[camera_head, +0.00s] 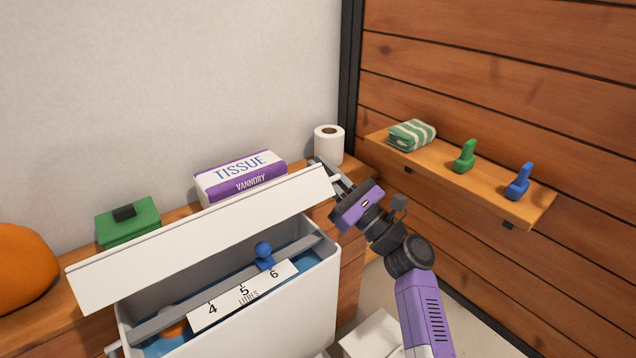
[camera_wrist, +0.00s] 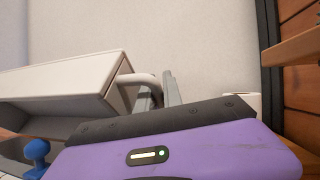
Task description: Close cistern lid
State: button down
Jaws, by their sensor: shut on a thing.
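The white cistern lid (camera_head: 200,236) is tilted up over the back of the open white cistern (camera_head: 240,326) in the head view. The cistern shows blue water, a grey bar, a blue knob (camera_head: 264,254) and a scale reading 4, 5, 6 litres. My gripper (camera_head: 325,170) is at the lid's right end. In the wrist view the lid (camera_wrist: 60,88) has a curved handle (camera_wrist: 138,80) at its end, and my gripper's fingers (camera_wrist: 158,97) are shut on it. The exact grip is partly hidden by the purple gripper body.
Behind the lid, a wooden ledge holds a green box (camera_head: 128,222), a tissue pack (camera_head: 240,177) and a toilet roll (camera_head: 328,145). An orange object (camera_head: 22,268) sits at the left. A wall shelf (camera_head: 480,186) with small items juts out at the right.

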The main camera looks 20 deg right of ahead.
jog(key=shift+s+d+f+t+b, duration=0.1)
jog(key=shift+s+f+t+b, duration=0.2)
jog(key=shift+b, duration=0.5)
jog(key=shift+s+r, duration=0.1)
jog(key=shift+r, duration=0.05)
jog(key=c, duration=1.8)
grip_release()
jog(key=shift+o, duration=0.2)
jog(key=v, duration=0.8)
